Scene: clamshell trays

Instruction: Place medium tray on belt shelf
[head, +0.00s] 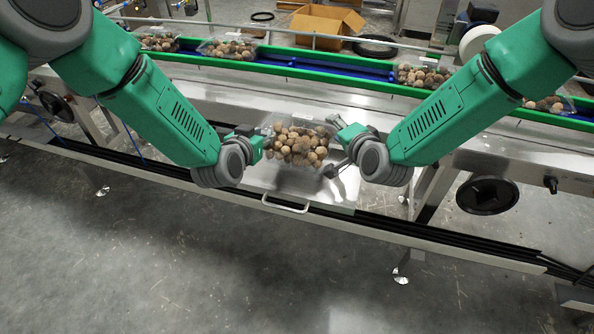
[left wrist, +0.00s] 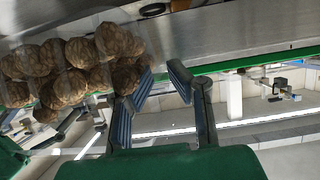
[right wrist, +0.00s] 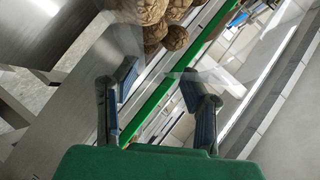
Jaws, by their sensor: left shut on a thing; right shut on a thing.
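The tray (head: 298,161) is a clear clamshell full of brown, walnut-like balls. It is held between my two grippers over the metal surface, near the middle of the head view. My left gripper (head: 266,144) is shut on its left side, and my right gripper (head: 335,146) is shut on its right side. The balls show at upper left in the left wrist view, beside the left fingers (left wrist: 160,76). They show at the top of the right wrist view, above the right fingers (right wrist: 158,74). The clear tray edges between the fingers are hard to see.
A metal shelf (head: 225,92) runs along the near side of the blue belt (head: 305,66), which has green rails. Several similar filled trays, one at the left (head: 228,49), sit on the belt, with a bare stretch between them. A cardboard box (head: 325,20) stands behind.

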